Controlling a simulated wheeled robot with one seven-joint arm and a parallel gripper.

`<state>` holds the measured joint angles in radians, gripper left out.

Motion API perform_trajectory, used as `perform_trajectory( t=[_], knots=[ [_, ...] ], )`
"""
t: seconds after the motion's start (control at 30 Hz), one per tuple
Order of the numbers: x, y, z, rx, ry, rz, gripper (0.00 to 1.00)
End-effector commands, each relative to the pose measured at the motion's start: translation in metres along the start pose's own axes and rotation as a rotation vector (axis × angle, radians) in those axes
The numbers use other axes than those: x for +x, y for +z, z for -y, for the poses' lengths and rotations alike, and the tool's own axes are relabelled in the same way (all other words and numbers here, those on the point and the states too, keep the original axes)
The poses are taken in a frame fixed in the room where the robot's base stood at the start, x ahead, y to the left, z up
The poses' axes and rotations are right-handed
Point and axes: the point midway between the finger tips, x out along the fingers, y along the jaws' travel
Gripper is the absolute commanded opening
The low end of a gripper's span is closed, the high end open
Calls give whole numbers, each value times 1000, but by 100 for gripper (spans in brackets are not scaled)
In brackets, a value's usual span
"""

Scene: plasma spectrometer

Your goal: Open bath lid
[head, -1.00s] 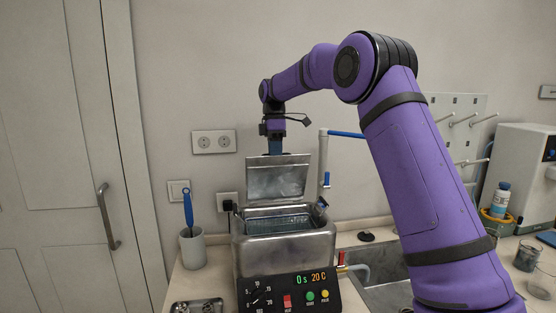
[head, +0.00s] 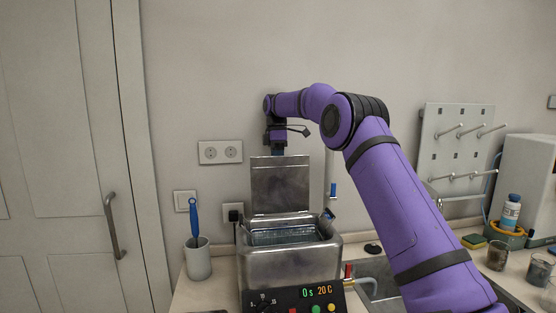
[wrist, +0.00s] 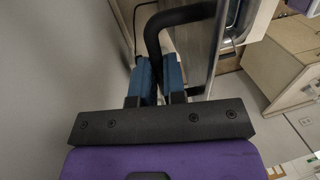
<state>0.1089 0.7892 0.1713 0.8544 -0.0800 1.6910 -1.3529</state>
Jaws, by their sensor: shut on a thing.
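The metal bath (head: 290,262) stands on the counter with its lid (head: 281,186) raised about upright at the back, so its opening and the wire basket (head: 285,234) inside show. My gripper (head: 278,150) is at the lid's top edge, and the lid partly hides its fingertips in the head view. In the wrist view the blue fingers (wrist: 159,78) are closed at the black lid handle (wrist: 155,38). The lid's metal edge (wrist: 216,50) runs beside them.
A cup (head: 198,260) with a blue-handled brush stands left of the bath. A sink (head: 376,285) and a pegboard (head: 455,140) are to the right. The wall with sockets (head: 220,152) is close behind the lid.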

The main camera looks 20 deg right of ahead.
Motion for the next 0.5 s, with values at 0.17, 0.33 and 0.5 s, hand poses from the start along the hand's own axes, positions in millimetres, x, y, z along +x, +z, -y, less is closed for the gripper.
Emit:
perform_trajectory(
  t=[0.17,0.33,0.5],
  knots=[
    [7,0,-1,0,-14,3,0],
    [6,0,0,0,-12,3,37],
    [4,0,0,0,-7,2,37]
  ],
)
